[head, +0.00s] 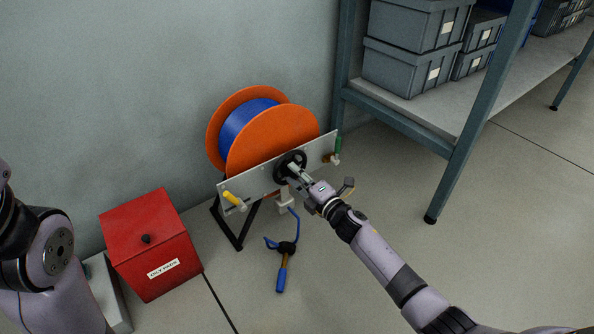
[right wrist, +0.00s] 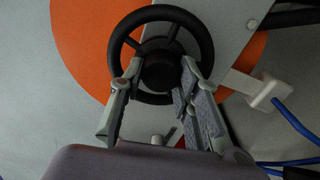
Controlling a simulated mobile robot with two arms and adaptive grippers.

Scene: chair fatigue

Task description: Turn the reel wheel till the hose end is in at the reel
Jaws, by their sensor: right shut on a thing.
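The reel (head: 273,140) has orange flanges with blue hose wound between them. Its black reel wheel (head: 281,158) is on the front of a light plate; it also shows in the right wrist view (right wrist: 124,48). My right gripper (head: 293,172) is shut on the wheel, its fingers on either side of the hub in the right wrist view (right wrist: 161,72). Blue hose runs down through a white guide (head: 284,205) to the floor. The hose end (head: 282,277), with a black collar and a brown and blue nozzle, lies below the reel. My left gripper is out of view.
A red lidded box (head: 150,245) stands left of the reel. A shelf rack (head: 452,175) with grey bins (head: 405,68) stands at the right. Floor at the lower right is clear.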

